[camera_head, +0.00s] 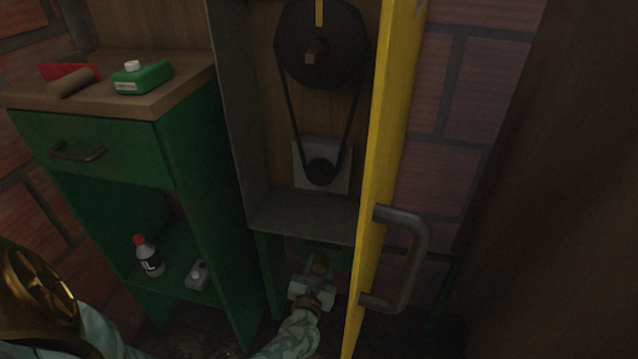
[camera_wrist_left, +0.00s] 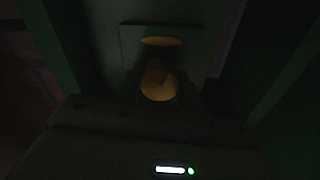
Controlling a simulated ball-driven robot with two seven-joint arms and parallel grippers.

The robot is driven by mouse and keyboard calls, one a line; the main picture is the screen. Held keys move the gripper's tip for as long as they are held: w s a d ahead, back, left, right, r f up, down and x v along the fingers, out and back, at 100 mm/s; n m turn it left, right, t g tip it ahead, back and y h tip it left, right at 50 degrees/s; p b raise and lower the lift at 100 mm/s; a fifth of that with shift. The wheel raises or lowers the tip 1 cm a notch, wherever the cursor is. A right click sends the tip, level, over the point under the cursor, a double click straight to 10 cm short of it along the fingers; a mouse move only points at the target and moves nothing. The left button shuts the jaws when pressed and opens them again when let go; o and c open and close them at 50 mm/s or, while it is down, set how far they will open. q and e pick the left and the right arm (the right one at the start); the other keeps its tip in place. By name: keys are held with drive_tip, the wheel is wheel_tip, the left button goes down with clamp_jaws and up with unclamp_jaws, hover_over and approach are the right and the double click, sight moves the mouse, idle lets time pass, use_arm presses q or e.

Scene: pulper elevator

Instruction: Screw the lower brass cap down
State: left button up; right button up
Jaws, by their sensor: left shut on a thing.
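In the left wrist view a round brass cap (camera_wrist_left: 158,82) shows dimly, straight ahead of my left gripper. A second, flatter brass-coloured piece (camera_wrist_left: 162,42) is just above it. In the head view my left gripper (camera_head: 313,285) reaches in low, under the belt housing. My left gripper is shut on the lower brass cap; the fingers' contact is lost in the dark. How far the cap is screwed down cannot be told. My right gripper is in neither view.
An open yellow door (camera_head: 385,160) with a dark handle (camera_head: 405,255) stands just right of my left gripper. The grey belt housing (camera_head: 300,215) is above. A green cabinet (camera_head: 215,200) stands left, with a green bottle (camera_head: 142,76) on top and a small bottle (camera_head: 148,257) inside.

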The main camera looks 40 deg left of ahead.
use_arm(q)
drive_tip(key=shift+d+f+m, duration=0.1)
drive_tip(key=shift+f+m, duration=0.05)
drive_tip(key=shift+m, duration=0.15)
drive_tip(key=o, duration=1)
drive_tip(key=shift+s+d, duration=0.15)
drive_tip(key=shift+s, duration=0.2)
drive_tip(key=p+v, duration=0.4)
drive_tip(key=v, duration=1.1)
drive_tip(key=shift+s+d+p, duration=0.2)
drive_tip(key=shift+p, duration=0.2)
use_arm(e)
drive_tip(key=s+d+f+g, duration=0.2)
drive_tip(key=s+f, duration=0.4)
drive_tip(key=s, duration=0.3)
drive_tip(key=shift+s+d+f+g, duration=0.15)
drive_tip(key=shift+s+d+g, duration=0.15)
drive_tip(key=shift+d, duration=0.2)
